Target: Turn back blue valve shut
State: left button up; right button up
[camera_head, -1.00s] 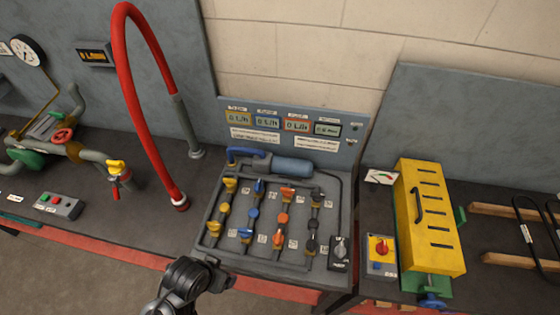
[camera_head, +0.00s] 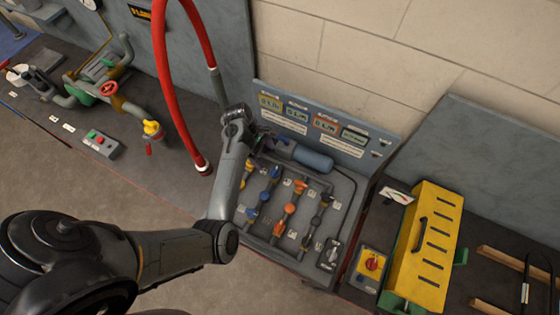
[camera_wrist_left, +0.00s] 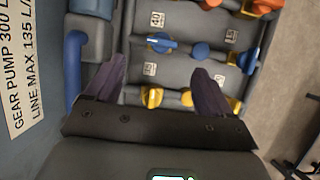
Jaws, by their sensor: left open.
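The back blue valve (camera_head: 275,173) sits on the sloped valve panel (camera_head: 300,262), behind the front blue valve (camera_head: 251,214). In the left wrist view the back blue valve (camera_wrist_left: 160,43) lies just beyond my fingertips; its handle seems to run roughly along its pipe. The front blue valve (camera_wrist_left: 247,62) is to its right. My left gripper (camera_wrist_left: 157,84) is open and empty, over the yellow valve row, with the back yellow valve (camera_wrist_left: 152,97) between its fingers. In the head view its fingers are mostly hidden beside the blue pump (camera_head: 310,158). My right gripper is out of view.
Orange valves (camera_head: 294,187) and dark valves (camera_head: 320,198) stand right of the blue ones. A display board (camera_head: 325,125) rises behind the panel. A red hose (camera_head: 165,90) arches left of my wrist. A yellow box (camera_head: 425,250) stands at the right.

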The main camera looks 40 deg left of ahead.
aim_at(274, 171)
pick_arm(q)
jog(key=x, duration=0.8)
jog(key=shift+s+d+f, duration=0.1)
jog(key=shift+s+f, duration=0.1)
jog(key=shift+x, duration=0.95)
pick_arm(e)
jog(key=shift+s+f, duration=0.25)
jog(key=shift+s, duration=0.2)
pick_arm(q)
jog(key=shift+w, duration=0.1)
jog(key=shift+c, duration=0.2)
jog(key=c, duration=1)
